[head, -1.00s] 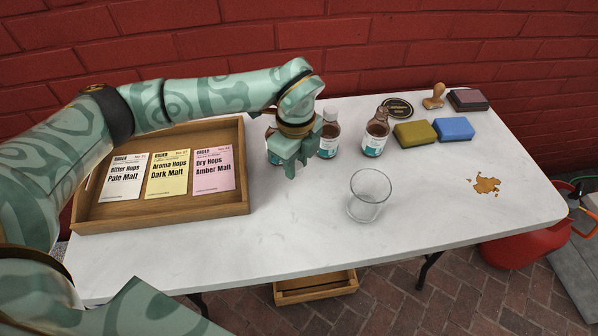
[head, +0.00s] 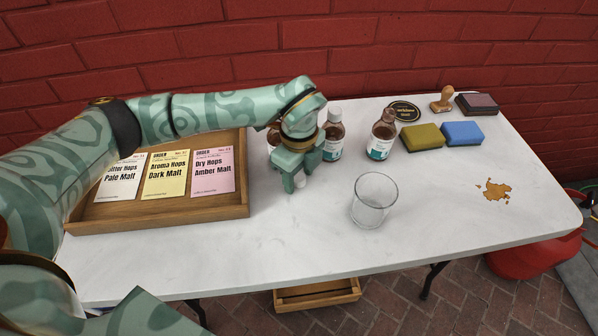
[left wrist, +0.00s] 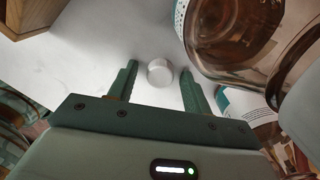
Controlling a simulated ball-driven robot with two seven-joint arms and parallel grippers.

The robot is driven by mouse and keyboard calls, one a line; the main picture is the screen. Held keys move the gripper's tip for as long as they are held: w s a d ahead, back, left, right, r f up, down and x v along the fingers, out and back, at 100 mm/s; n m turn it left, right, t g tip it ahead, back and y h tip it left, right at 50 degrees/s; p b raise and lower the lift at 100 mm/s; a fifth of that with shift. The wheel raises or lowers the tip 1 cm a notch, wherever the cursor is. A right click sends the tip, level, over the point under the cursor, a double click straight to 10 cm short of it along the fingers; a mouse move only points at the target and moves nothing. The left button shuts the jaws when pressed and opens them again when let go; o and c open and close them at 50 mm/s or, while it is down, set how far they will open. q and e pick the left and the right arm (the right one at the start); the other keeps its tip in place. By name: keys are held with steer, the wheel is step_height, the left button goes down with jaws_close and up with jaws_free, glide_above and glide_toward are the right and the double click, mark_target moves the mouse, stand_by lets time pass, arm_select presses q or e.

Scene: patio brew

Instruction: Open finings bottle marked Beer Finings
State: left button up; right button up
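Several brown bottles with white and teal labels stand at the back. The left one (head: 272,137) is partly hidden by my left gripper. The middle one (head: 334,137) has a white cap. The right one (head: 381,138) shows a brown top with no white cap visible. I cannot read which is marked Beer Finings. My left gripper (head: 300,180) is low over the table, open. A small white cap (left wrist: 160,72) lies between its fingertips (left wrist: 160,70), with a gap on both sides. Brown glass (left wrist: 235,35) is close on the right in the wrist view. My right gripper is not in view.
A wooden tray (head: 160,221) with order cards is at left. An empty glass (head: 374,202) stands near the middle front. Sponges (head: 462,133), a wooden stamp (head: 442,99) and an ink pad (head: 477,104) are at back right. A brown spill (head: 496,190) lies at right.

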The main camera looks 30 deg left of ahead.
mark_target(299, 177)
arm_select(q)
step_height(299, 177, up, 12)
steer(key=p, duration=0.4)
steer(key=shift+r+p, duration=0.15)
steer(key=shift+p, duration=0.2)
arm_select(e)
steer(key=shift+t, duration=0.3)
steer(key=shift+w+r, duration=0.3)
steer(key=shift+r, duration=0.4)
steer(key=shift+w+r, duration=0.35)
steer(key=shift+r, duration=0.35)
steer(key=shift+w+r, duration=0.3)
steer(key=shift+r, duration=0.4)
